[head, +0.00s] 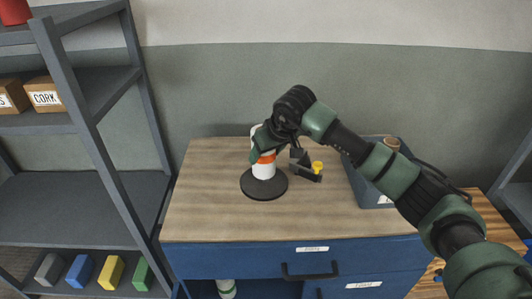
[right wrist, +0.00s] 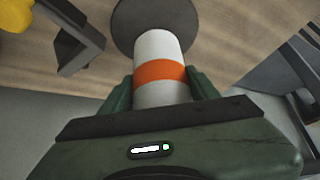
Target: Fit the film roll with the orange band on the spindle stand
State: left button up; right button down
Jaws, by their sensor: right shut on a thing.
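The white film roll with the orange band (head: 264,170) is upright at the spindle stand, whose dark round base (head: 264,191) sits on the wooden worktop. My right gripper (head: 264,148) is shut on the roll, with its fingers on either side. In the right wrist view the roll (right wrist: 160,48) is between the fingers of the right gripper (right wrist: 162,88), its far end over the stand's base (right wrist: 126,22). The spindle is hidden, and I cannot tell whether the roll rests on the base. My left gripper is not in view.
A dark bracket with a yellow knob (head: 317,166) stands close right of the stand. A grey bin (head: 366,188) holding a brownish roll (head: 391,144) is further right, under my right arm. A grey shelf rack (head: 90,140) stands left. The worktop's left and front are clear.

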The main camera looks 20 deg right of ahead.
jog(key=shift+f+b, duration=1.15)
jog(key=shift+f, duration=0.2)
jog(key=c, duration=0.5)
grip_release()
jog(key=shift+o, duration=1)
jog(key=b+v, duration=0.1)
jog(key=v, duration=0.7)
jog(key=shift+b, duration=0.35)
jog(key=shift+f, duration=0.15)
